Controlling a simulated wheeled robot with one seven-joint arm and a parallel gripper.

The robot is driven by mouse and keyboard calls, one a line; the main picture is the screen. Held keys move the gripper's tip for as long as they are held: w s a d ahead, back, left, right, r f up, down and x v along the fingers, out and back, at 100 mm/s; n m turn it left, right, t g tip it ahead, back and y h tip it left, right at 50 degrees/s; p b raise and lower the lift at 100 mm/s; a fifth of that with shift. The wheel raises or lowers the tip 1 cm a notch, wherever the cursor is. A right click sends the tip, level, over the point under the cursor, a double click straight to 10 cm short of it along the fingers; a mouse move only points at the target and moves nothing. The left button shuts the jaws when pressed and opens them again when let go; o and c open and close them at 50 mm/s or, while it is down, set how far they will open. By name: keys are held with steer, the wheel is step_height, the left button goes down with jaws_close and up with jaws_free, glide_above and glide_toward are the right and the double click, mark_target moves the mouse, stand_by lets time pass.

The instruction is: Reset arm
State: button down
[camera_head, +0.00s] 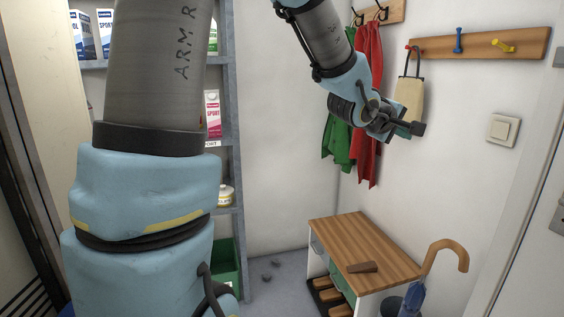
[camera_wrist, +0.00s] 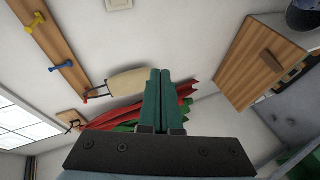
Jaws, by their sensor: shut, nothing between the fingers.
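My gripper (camera_head: 408,130) is raised in front of the right-hand wall, in front of the hanging coats and close to the cream hanging item in the head view. In the wrist view my gripper's green fingers (camera_wrist: 160,76) are together, with nothing between them. My arm fills the left part of the head view and comes back in at the top middle.
A rack (camera_head: 484,43) with colored pegs holds a cream item (camera_head: 409,97). Red (camera_head: 367,110) and green (camera_head: 338,140) garments hang beside it. Below stands a wood-topped bench (camera_head: 350,236) bearing a brown block (camera_head: 361,267). A blue umbrella (camera_head: 412,298) stands front right. Shelves (camera_head: 233,150) stand left.

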steer(key=a+f+m+y, duration=0.1)
steer(key=a+f+y, duration=0.25)
steer(key=a, duration=0.35)
steer(key=a+f+m+g+y, duration=0.15)
steer(key=a+f, duration=0.25)
steer(key=a, duration=0.4)
steer(key=a+f+y, duration=0.3)
steer(key=a+f, duration=0.1)
steer(key=a, duration=0.3)
steer(key=s+a+f+m+g+y, duration=0.1)
steer(key=s+a+f+g, duration=0.1)
steer(key=s+a, duration=0.3)
steer(key=s+a+f+m+g+y, duration=0.1)
steer(key=s+a+f+m+g, duration=0.1)
steer(key=s+a, duration=0.4)
steer(key=a+f+g, duration=0.1)
steer(key=a+f, duration=0.1)
steer(key=a, duration=0.1)
steer(key=shift+s+a+f+y, duration=0.2)
steer(key=shift+a+f+y, duration=0.1)
steer(key=shift+a+f, duration=0.1)
steer(key=shift+m, duration=0.25)
